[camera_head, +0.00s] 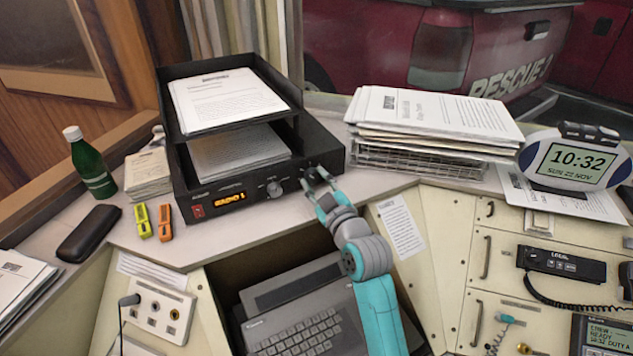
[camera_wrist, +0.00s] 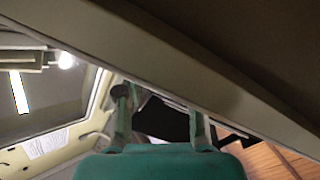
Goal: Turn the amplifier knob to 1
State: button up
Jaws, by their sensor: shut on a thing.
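The black amplifier (camera_head: 240,200) stands on the console top under two stacked paper trays. Its orange display (camera_head: 230,200) seems to read "RADIO 1". A silver knob (camera_head: 274,188) sits mid-front, and a dark knob (camera_head: 311,174) is at the front's right end. My gripper (camera_head: 317,181) is at this right-end knob, its two fingers around it and shut on it. The fingers partly hide the knob, and I cannot read its setting. In the wrist view my gripper's fingers (camera_wrist: 160,112) stand apart with dark surface between them; the knob is not clear there.
A wire tray of papers (camera_head: 433,157) stands right of the amplifier, and a clock (camera_head: 566,160) further right. A green bottle (camera_head: 90,163), a dark case (camera_head: 88,233) and two small markers (camera_head: 154,221) are left. A keyboard unit (camera_head: 300,325) lies in the recess below my arm.

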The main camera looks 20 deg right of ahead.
jog(key=shift+n, duration=0.6)
jog(key=o, duration=1.1)
jog(key=shift+o, duration=0.2)
jog(key=s+d, duration=0.1)
jog(key=s, duration=1.1)
jog(key=shift+d+f, duration=0.2)
jog(key=shift+f, duration=0.15)
